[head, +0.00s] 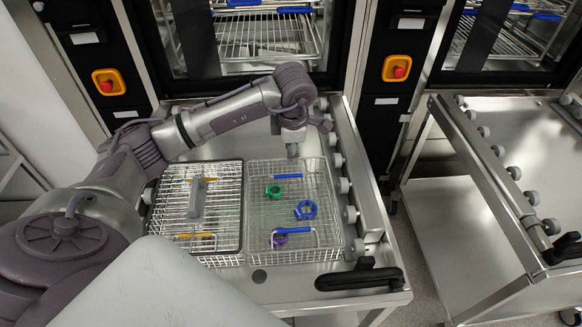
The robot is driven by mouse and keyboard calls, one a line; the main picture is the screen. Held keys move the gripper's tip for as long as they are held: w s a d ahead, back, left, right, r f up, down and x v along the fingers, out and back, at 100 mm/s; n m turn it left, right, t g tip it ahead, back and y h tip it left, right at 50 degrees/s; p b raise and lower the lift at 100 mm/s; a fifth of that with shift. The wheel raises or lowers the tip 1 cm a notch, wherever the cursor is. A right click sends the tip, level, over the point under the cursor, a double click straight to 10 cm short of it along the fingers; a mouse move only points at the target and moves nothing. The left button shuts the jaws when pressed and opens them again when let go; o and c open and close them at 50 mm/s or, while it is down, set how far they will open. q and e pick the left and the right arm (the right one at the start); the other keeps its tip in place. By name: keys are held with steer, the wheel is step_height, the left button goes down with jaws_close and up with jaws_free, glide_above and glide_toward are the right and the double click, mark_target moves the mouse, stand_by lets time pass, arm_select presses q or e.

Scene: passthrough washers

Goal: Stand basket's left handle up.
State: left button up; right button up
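An open wire basket (331,204) stands on the metal trolley, right of a lidded wire basket (225,225). The open basket has a blue-gripped handle at its far end (287,176) and another blue-gripped handle at its near end (293,230). Both handles appear folded inward, low over the basket. My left gripper (292,152) points down at the far edge of the open basket, above and beyond the far handle, apparently apart from it. Its fingers are too small to tell whether they are open. My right gripper is not in view.
The open basket holds a green ring (273,191), a blue ring (305,210) and a purple ring (280,239). A rail with grey rollers (344,185) runs along the right. Washers stand behind. A second trolley (530,150) is at right.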

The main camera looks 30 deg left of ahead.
arm_select(q)
glide_above(291, 175)
steer(key=s, duration=0.1)
step_height(291, 175, down, 6)
steer(key=f, duration=0.2)
steer(key=f+p, duration=0.1)
steer(key=shift+w+d+f, duration=0.15)
steer(key=shift+w+f, duration=0.1)
steer(key=shift+f, duration=0.55)
steer(key=shift+w+f, duration=0.1)
steer(key=c, duration=0.7)
jaws_close()
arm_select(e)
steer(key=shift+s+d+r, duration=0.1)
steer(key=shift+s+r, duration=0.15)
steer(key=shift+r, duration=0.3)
